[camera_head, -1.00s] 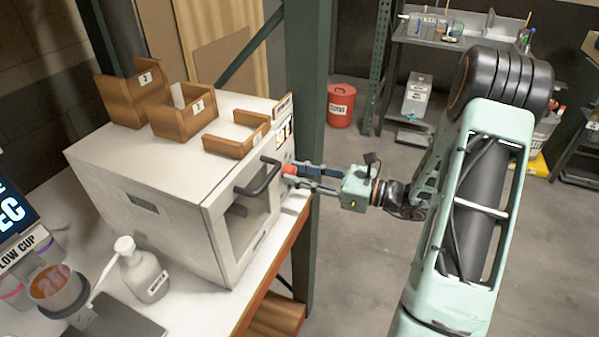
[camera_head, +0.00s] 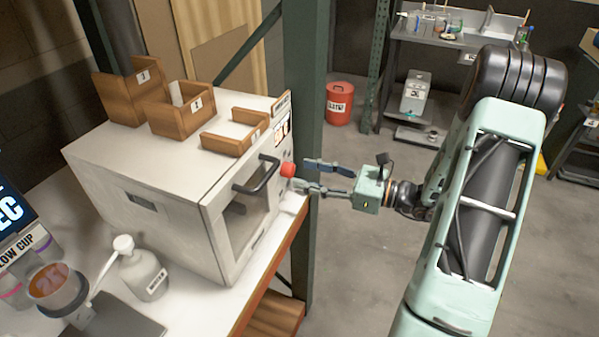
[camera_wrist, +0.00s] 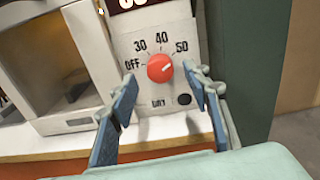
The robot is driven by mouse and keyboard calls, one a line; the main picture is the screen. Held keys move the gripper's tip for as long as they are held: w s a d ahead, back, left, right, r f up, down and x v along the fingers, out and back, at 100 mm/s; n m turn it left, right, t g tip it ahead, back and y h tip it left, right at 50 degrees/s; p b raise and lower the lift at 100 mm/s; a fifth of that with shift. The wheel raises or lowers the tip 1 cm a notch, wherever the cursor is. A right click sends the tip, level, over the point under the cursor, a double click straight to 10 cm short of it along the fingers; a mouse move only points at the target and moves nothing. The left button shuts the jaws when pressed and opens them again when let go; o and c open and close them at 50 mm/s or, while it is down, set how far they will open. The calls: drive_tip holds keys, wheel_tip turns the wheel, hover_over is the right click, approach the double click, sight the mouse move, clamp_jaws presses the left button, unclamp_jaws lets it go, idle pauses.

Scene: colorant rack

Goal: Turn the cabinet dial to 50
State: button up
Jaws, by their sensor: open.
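The red dial (camera_wrist: 160,67) sits on the white front panel of the cabinet (camera_head: 150,180), among the marks OFF, 30, 40 and 50. Its pale pointer line runs right and slightly up, toward the 50 side; whether it lines up exactly with 50 is hard to tell. The dial also shows in the head view (camera_head: 288,170). My gripper (camera_head: 303,174) is open and empty, its fingers spread in front of the dial and apart from it. In the wrist view, its two blue fingers (camera_wrist: 162,88) stand left and right below the dial.
The cabinet's black door handle (camera_head: 258,177) juts out left of the dial. Several wooden bins (camera_head: 180,110) stand on top. A green rack post (camera_head: 307,120) rises close by. A white bottle (camera_head: 143,272) stands on the shelf. Open floor lies to the right.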

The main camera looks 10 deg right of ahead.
drive_tip(key=v, duration=0.9)
